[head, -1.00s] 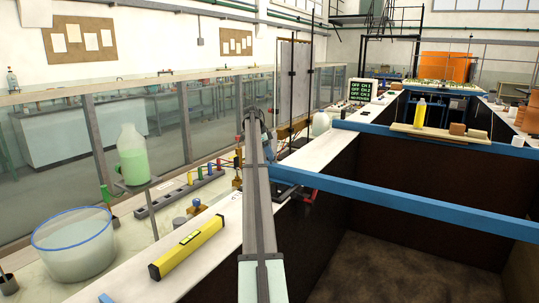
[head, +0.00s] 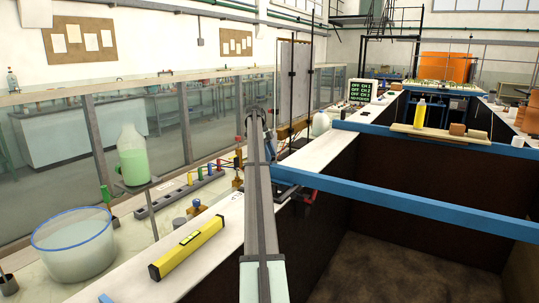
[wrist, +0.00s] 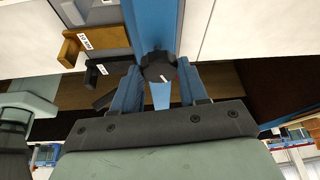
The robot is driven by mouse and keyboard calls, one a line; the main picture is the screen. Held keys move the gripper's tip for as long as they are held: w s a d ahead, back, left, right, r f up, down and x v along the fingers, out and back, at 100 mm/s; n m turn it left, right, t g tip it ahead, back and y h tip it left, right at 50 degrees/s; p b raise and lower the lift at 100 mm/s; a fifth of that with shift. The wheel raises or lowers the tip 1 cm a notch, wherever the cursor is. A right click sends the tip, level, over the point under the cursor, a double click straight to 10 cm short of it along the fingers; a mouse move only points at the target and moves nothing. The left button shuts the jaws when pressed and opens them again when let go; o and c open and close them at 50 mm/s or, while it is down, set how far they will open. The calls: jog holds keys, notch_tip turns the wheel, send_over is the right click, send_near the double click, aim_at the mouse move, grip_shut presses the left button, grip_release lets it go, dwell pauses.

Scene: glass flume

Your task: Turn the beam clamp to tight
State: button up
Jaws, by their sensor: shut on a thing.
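The beam clamp's dark, lobed knob (wrist: 157,66) shows in the wrist view, with a short white mark on its face pointing toward the lower right. My gripper (wrist: 160,75) has its two blue fingers on either side of the knob and is shut on it. The blue beam (wrist: 152,22) runs up the wrist view from behind the knob; in the head view the beam (head: 410,207) crosses the flume. There my own arm hides the knob and the fingers.
A yellow spirit level (head: 187,248) rests on the white flume ledge left of my arm. The flume (head: 385,255) is open below the beam.

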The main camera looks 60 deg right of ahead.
jog(key=o, duration=1.1)
jog(key=shift+c, duration=0.2)
